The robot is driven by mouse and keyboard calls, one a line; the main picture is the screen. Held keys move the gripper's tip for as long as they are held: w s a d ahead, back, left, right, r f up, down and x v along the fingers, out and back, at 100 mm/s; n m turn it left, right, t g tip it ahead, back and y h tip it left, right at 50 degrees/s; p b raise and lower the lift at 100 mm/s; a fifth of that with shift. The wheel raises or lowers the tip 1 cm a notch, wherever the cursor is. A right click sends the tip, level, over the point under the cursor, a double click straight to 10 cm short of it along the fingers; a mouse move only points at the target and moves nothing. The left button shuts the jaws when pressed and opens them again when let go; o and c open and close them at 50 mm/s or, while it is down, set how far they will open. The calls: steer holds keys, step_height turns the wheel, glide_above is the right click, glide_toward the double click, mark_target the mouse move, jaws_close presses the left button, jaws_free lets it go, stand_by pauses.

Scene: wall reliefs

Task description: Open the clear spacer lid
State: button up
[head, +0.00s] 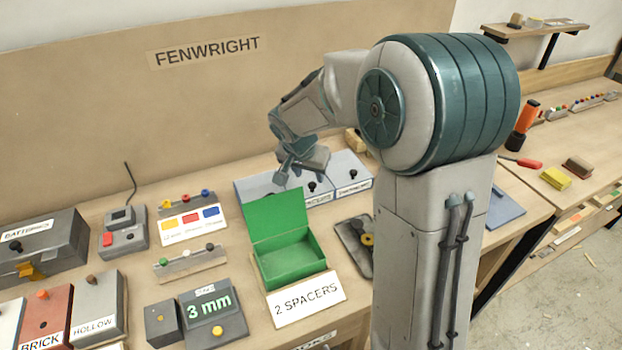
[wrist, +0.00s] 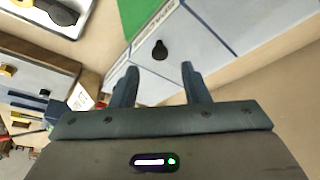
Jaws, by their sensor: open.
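My gripper (head: 293,172) is open and empty over the back of the bench, above a row of pale grey-blue lidded bins (head: 325,198). The bins have black knobs and white labels too small to read surely; I cannot tell which lid is the clear spacer lid. In the wrist view, one pale lid (wrist: 180,30) with a black knob (wrist: 160,49) lies beyond my open fingers (wrist: 159,75). The knob sits roughly between the fingertips in the picture, apart from them. My gripper hides part of the bin row in the head view.
An open green box (head: 290,262) stands in front of the bins, its lid upright, by a "2 SPACERS" card (head: 305,299). A dark tray (head: 356,243) with small parts lies to its right. A grey "3 mm" box (head: 215,312) is front left. The tan backboard (head: 180,110) rises behind.

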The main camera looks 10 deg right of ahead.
mark_target(312, 184)
steer(key=shift+x, duration=2.35)
steer(key=shift+r, duration=0.1)
jaws_close()
